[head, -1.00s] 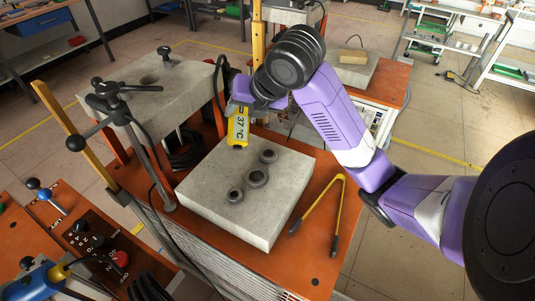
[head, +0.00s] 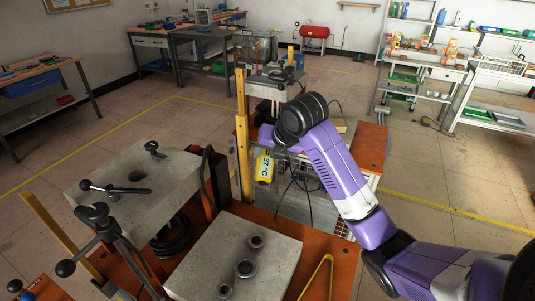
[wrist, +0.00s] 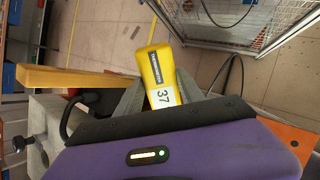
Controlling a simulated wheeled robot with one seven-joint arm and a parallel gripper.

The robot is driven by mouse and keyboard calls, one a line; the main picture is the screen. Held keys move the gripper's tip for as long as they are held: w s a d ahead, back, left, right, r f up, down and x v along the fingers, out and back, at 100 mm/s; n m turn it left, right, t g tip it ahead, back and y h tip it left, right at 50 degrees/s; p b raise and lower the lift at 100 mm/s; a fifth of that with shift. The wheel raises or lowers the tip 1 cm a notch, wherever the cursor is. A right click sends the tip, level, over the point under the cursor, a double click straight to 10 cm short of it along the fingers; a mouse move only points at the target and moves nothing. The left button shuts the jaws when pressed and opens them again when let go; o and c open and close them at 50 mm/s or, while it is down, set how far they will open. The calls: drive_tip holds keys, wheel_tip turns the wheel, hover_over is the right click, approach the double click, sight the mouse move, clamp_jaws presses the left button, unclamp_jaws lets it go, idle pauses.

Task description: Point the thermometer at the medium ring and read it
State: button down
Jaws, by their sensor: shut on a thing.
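My gripper (head: 268,148) is shut on the yellow thermometer (head: 264,168), whose display reads 37 °C in the head view. In the wrist view the thermometer (wrist: 156,68) stands out between the grey fingers (wrist: 160,92), with "37" showing. Three dark metal rings stand in a row on the pale concrete block (head: 210,255): a far ring (head: 256,241), a middle ring (head: 245,268) and a near ring (head: 224,290). The middle one looks largest; the other two are hard to rank. The thermometer is above and beyond the block, apart from the rings.
Yellow-handled tongs (head: 318,278) lie right of the block on the orange table (head: 340,265). A second concrete block (head: 105,180) with a hole and black handles stands left. A yellow post (head: 242,145) rises close left of my gripper.

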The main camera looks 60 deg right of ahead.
sight(269, 169)
drive_tip(key=shift+d+f, duration=0.1)
drive_tip(key=shift+d, duration=0.8)
drive_tip(key=shift+f, duration=0.15)
drive_tip(key=shift+s+a+f+b, duration=0.2)
drive_tip(key=shift+s+a+f, duration=0.2)
drive_tip(key=shift+a, duration=0.3)
drive_tip(key=shift+s+a+f+b, duration=0.2)
drive_tip(key=shift+s+a+f, duration=0.2)
drive_tip(key=shift+a, duration=0.3)
drive_tip(key=shift+s+a+f+b, duration=0.2)
drive_tip(key=shift+s+a+f, duration=0.1)
drive_tip(key=shift+a+f, duration=0.3)
drive_tip(key=shift+a+r, duration=0.1)
idle(1.0)
